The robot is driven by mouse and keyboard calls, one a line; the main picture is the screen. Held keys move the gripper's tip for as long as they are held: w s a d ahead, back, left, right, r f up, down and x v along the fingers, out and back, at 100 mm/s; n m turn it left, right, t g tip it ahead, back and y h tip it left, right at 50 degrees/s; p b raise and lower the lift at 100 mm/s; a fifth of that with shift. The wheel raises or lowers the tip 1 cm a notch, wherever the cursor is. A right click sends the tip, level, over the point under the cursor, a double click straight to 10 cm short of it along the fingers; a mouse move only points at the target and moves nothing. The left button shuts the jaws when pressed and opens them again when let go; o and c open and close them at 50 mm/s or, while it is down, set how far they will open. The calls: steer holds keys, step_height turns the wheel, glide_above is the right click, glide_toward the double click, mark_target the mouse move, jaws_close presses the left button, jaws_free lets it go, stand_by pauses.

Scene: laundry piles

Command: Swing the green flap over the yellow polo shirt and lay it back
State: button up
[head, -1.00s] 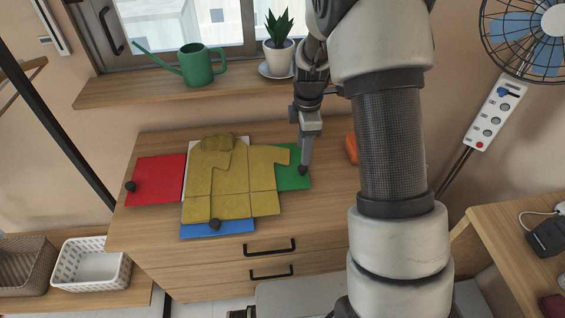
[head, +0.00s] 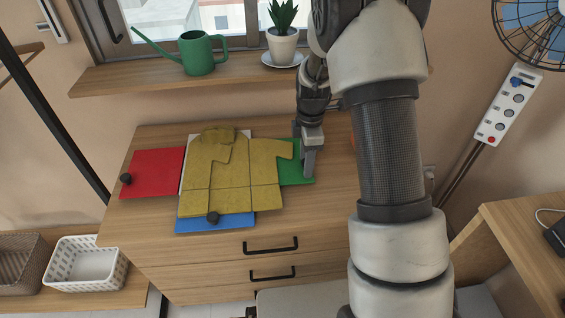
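The yellow polo shirt (head: 215,175) lies spread flat on a folding board on the wooden dresser top, its collar toward the wall. The green flap (head: 296,175) lies flat at the right of the board, partly under the shirt's right sleeve. My gripper (head: 309,174) points down at the green flap's right part, its fingers over the flap's knob, which is hidden now. Whether the fingers are closed on the knob cannot be made out. The red flap (head: 155,172) with a dark knob lies flat at the left. The blue flap (head: 215,223) with a dark knob lies at the front.
A shelf above holds a green watering can (head: 197,52) and a potted plant (head: 283,45). My arm covers the dresser's right part, with an orange thing behind it. A white basket (head: 87,265) stands lower left, a fan (head: 535,35) upper right.

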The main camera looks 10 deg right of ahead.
steer(key=shift+s+f, duration=0.25)
steer(key=shift+f, duration=0.3)
steer(key=c, duration=0.3)
steer(key=r+p, duration=0.1)
steer(key=a+r+p, duration=0.1)
steer(key=r+p, duration=0.1)
steer(key=shift+w+r+h, duration=0.15)
steer(key=shift+r+h, duration=0.05)
steer(key=shift+h, duration=0.2)
steer(key=c, duration=0.3)
steer(key=shift+r, duration=0.25)
steer(key=shift+c, duration=0.2)
